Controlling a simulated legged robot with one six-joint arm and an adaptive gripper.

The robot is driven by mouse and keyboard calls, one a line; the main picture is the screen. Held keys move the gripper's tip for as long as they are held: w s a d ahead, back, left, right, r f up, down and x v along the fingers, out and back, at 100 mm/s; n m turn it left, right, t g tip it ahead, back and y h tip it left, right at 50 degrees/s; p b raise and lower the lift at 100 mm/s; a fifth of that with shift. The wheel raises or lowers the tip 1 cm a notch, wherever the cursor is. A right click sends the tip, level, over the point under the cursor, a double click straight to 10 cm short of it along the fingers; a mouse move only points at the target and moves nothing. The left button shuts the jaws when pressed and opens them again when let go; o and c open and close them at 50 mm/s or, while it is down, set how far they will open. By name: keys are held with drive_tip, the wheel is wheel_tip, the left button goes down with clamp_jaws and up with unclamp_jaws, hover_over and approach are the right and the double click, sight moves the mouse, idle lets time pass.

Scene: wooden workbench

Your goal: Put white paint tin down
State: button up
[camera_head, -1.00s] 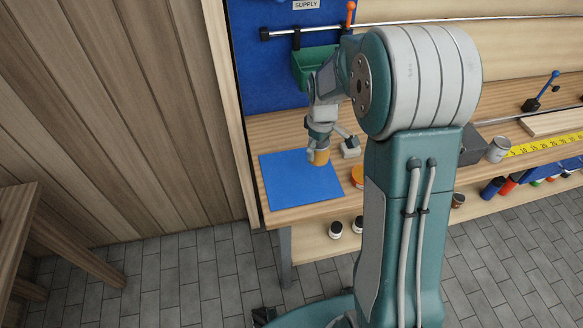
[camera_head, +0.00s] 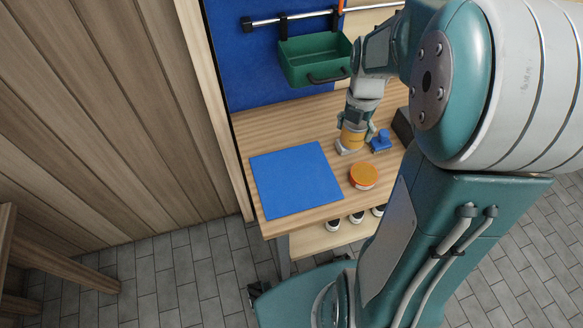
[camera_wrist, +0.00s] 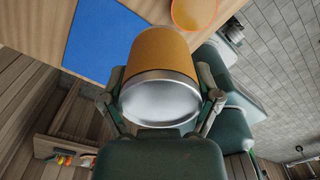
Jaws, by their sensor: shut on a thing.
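My gripper (camera_head: 354,142) is shut on an orange-brown tin (camera_head: 353,136) with a silver metal end. In the wrist view the tin (camera_wrist: 160,55) sits between my two fingers (camera_wrist: 163,104), its silver end facing the camera. It is low over the wooden bench, right of the blue mat and behind a round tin with an orange lid. I cannot tell whether its far end touches the bench. No plainly white tin shows in my gripper; the held tin's side looks orange-brown.
The blue mat (camera_head: 295,180) lies bare on the bench (camera_head: 285,127). The orange-lidded tin (camera_head: 363,176) stands to its right. A small blue object (camera_head: 381,140) is close right of my gripper. A green bin (camera_head: 315,58) hangs on a rail above.

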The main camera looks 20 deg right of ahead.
drive_tip(key=shift+d+r+n, duration=0.1)
drive_tip(key=shift+n, duration=0.4)
drive_tip(key=w+a+f, duration=0.1)
drive_tip(key=a+f, duration=0.3)
drive_tip(key=a, duration=0.4)
hover_over(294, 177)
drive_tip(key=f, duration=0.5)
drive_tip(key=shift+s+d, duration=0.1)
drive_tip(key=shift+d, duration=0.3)
drive_tip(key=f, duration=0.1)
drive_tip(key=a+f, duration=0.1)
drive_tip(key=f, duration=0.1)
drive_tip(key=shift+f, duration=0.1)
drive_tip(key=shift+d+f, duration=0.1)
drive_tip(key=shift+f, duration=0.3)
drive_tip(key=shift+f, duration=0.1)
drive_tip(key=o, duration=1.1)
